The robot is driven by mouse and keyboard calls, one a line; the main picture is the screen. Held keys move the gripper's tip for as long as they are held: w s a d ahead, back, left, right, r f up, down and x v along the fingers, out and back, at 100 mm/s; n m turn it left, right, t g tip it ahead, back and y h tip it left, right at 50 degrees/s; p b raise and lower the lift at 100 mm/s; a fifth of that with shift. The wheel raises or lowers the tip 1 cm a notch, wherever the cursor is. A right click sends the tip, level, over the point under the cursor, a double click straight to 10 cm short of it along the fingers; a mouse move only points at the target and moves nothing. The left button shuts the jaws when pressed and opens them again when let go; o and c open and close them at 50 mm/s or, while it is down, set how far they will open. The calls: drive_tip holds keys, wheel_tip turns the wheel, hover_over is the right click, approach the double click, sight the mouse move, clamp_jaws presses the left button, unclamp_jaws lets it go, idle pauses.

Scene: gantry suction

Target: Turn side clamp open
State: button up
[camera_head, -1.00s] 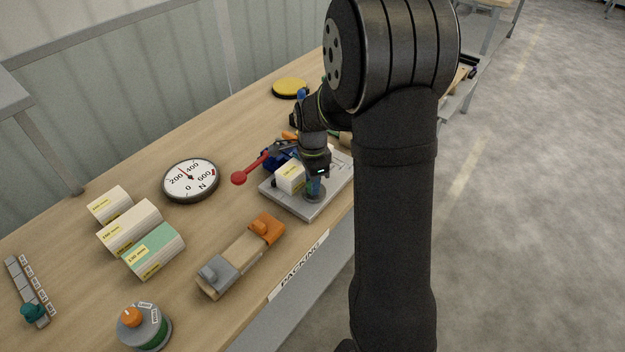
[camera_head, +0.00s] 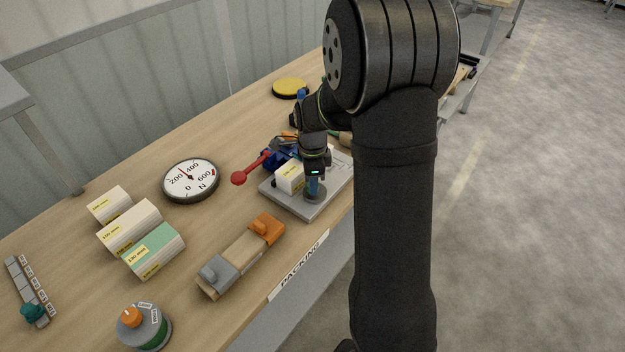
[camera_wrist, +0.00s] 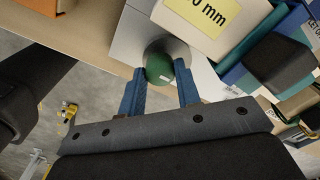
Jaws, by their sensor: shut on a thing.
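The side clamp shows in the wrist view as a green rounded knob (camera_wrist: 158,70) with a grey, shaft-like part beyond it. My gripper (camera_wrist: 161,76) has its two blue fingers on either side of this knob and is shut on it. In the head view my gripper (camera_head: 313,187) points down over a round grey base (camera_head: 318,198) at the front of a light grey fixture plate (camera_head: 300,207). The knob is hidden behind the fingers there. A white block (camera_head: 288,182) sits on the plate, left of my gripper; its yellow label shows in the wrist view (camera_wrist: 208,14).
A red-knobbed lever (camera_head: 239,177) reaches left from blue parts (camera_head: 279,158) behind the plate. A wooden piece with orange and grey ends (camera_head: 240,257) lies in front. A round dial (camera_head: 190,180) and several labelled blocks (camera_head: 130,228) are further left. Bare wood lies between them.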

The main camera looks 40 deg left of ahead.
drive_tip(key=o, duration=1)
wheel_tip(320, 180, up, 17)
drive_tip(key=shift+r, duration=0.2)
drive_tip(key=shift+f, duration=0.1)
wheel_tip(320, 180, down, 17)
drive_tip(key=shift+f, duration=0.1)
idle(0.6)
